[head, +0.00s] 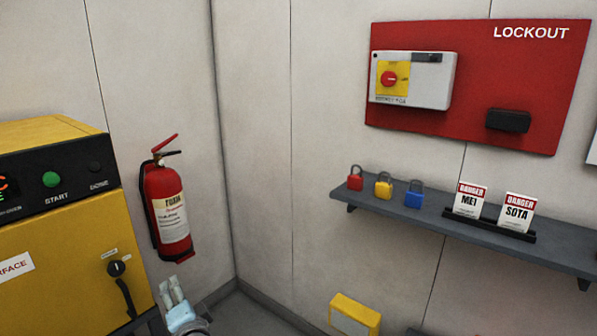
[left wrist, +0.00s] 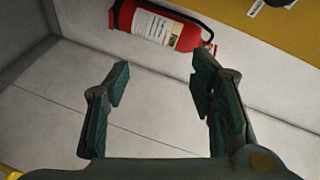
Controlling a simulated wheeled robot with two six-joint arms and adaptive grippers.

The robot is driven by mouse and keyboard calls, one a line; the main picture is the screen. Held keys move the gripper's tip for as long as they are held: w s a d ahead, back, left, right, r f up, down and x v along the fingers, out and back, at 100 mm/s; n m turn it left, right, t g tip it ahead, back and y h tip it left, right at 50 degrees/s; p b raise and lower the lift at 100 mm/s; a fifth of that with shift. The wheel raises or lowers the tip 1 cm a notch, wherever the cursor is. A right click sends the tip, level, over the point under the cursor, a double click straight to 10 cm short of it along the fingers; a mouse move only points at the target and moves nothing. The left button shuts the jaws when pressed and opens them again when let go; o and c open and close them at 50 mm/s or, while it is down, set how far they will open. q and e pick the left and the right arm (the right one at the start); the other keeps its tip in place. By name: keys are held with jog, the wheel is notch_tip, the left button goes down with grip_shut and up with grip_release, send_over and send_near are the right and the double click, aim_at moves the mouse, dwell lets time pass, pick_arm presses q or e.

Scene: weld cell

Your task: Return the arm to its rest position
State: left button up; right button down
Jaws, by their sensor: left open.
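My left gripper (head: 172,294) shows at the bottom of the head view, low in front of the wall and below the red fire extinguisher (head: 168,212). In the left wrist view my left gripper (left wrist: 160,85) has its two fingers spread wide with nothing between them. The extinguisher (left wrist: 158,24) shows beyond the fingertips there, apart from them. My right gripper is in neither view.
A yellow machine (head: 62,258) with a black control panel stands at the left, close to my left gripper. A grey shelf (head: 420,218) on the right wall holds three padlocks and two danger tags. A red lockout board (head: 470,100) hangs above it. A yellow box (head: 354,315) sits low.

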pick_arm(q)
jog(key=s+d+f+g+h+p, duration=0.1)
jog(key=s+d+f+h, duration=0.15)
jog(key=f, duration=0.65)
jog(key=s+d+f+g+h+p, duration=0.1)
jog(key=d+f+h+p, duration=0.15)
jog(key=f, duration=0.65)
jog(key=s+d+f+n+g+h+p, duration=0.1)
jog(key=s+f+n+g+h, duration=0.1)
jog(key=s+f, duration=0.5)
jog(key=s+d+f+n+g+h+p, duration=0.1)
jog(key=s+d+f+n+g, duration=0.1)
jog(key=s+f, duration=0.45)
jog(key=s+a+f+n+g+p, duration=0.1)
jog(key=s+f+g, duration=0.1)
jog(key=s, duration=0.9)
jog(key=s+a+f+n+g+p, duration=0.1)
jog(key=s+a+f+g+p, duration=0.1)
jog(key=s, duration=1)
jog(key=s+a+f+n+g+p, duration=0.1)
jog(key=s+f+g+p, duration=0.1)
jog(key=s, duration=1)
jog(key=shift+a+f, duration=0.2)
jog(key=shift+f, duration=0.1)
